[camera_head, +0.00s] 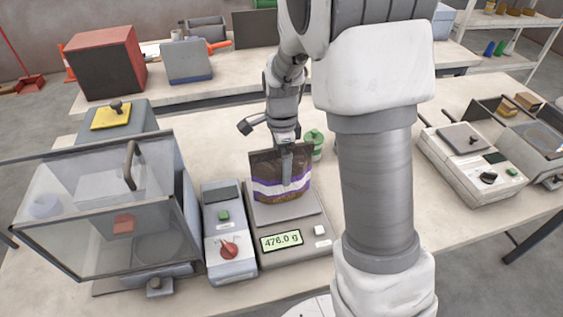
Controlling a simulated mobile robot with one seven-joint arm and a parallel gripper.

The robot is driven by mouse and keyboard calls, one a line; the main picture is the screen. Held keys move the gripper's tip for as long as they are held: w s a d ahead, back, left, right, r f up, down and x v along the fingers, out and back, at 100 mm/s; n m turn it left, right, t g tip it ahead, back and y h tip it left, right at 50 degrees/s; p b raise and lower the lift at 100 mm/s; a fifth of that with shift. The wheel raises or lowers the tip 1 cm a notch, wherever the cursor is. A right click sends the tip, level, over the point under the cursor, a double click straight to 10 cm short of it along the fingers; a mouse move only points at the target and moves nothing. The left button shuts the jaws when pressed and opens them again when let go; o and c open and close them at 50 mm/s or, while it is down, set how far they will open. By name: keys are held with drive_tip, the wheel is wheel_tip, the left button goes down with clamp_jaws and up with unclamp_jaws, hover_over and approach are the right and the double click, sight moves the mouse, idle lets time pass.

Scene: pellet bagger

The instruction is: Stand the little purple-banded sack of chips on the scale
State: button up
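The small sack of brown chips with a purple and white band (270,187) stands upright on the pan of the scale (257,224). The scale's display reads 476.0 g. My gripper (288,183) is directly over the sack, pointing down, with a finger lying against the sack's front face. The other finger is hidden behind the sack, so whether the fingers press on it is not clear.
A clear-lidded machine (110,205) stands left of the scale, with a control box with a red knob (229,245) between them. A green-lidded jar (315,143) is close behind the sack. Another device (472,160) sits at the right. The bench behind the sack is partly clear.

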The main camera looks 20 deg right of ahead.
wheel_tip(320, 180, up, 17)
drive_tip(key=p, duration=0.1)
drive_tip(key=s+r+n+t, duration=0.2)
drive_tip(key=s+n+t, duration=0.3)
drive_tip(key=s+n, duration=1.3)
drive_tip(key=shift+s+r+t, duration=0.3)
drive_tip(key=shift+s, duration=0.95)
